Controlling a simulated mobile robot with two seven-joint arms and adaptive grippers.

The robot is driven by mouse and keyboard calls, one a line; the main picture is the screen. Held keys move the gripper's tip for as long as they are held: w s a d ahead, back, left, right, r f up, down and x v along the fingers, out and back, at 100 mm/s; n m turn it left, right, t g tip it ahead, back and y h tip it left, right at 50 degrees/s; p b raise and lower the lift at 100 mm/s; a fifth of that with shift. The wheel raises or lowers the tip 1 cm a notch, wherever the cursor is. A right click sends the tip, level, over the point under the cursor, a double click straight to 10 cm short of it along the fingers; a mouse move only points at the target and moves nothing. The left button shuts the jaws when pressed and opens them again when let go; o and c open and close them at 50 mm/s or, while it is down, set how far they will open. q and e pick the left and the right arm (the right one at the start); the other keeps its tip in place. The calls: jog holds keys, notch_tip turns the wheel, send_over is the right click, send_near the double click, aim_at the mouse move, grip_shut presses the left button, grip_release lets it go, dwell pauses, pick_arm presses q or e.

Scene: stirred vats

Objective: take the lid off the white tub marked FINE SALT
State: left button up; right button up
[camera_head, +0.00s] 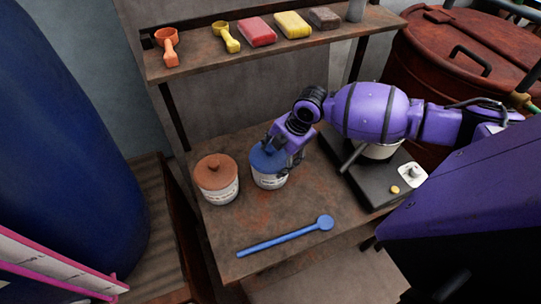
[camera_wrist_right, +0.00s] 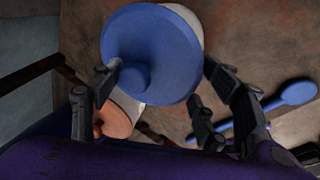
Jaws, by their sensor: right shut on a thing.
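A white tub (camera_head: 269,182) with a blue lid (camera_head: 262,159) stands on the brown bench; its label print is too small to read. A second white tub (camera_head: 222,191) with an orange-brown knobbed lid (camera_head: 215,170) stands to its left, its label unreadable too. My right gripper (camera_head: 283,160) reaches down at the blue lid and is shut on it. In the right wrist view the blue lid (camera_wrist_right: 165,45) and its knob lie between the fingers, with a white part of the tub (camera_wrist_right: 188,17) behind its edge. I cannot tell whether the lid is clear of the rim. My left gripper is out of view.
A blue spoon (camera_head: 285,236) lies at the bench front. A black device (camera_head: 370,185) stands right, under my right arm. The shelf (camera_head: 200,62) behind holds orange and yellow scoops and several coloured blocks. A blue vat (camera_head: 60,130) stands left, a rusty red one (camera_head: 440,60) back right.

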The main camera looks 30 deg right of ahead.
aim_at(271, 158)
jog(key=shift+r, duration=0.55)
notch_tip(271, 158, up, 3)
jog(key=shift+s+f, duration=0.15)
jog(key=shift+f, duration=0.05)
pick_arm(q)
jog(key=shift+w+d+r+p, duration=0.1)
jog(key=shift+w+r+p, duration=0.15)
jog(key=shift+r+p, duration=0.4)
pick_arm(e)
jog(key=s+d+r, duration=0.1)
jog(key=s+r, duration=0.8)
jog(key=s, duration=0.4)
jog(key=shift+s+d+r, duration=0.15)
jog(key=shift+s+d, duration=0.05)
jog(key=shift+s, duration=0.15)
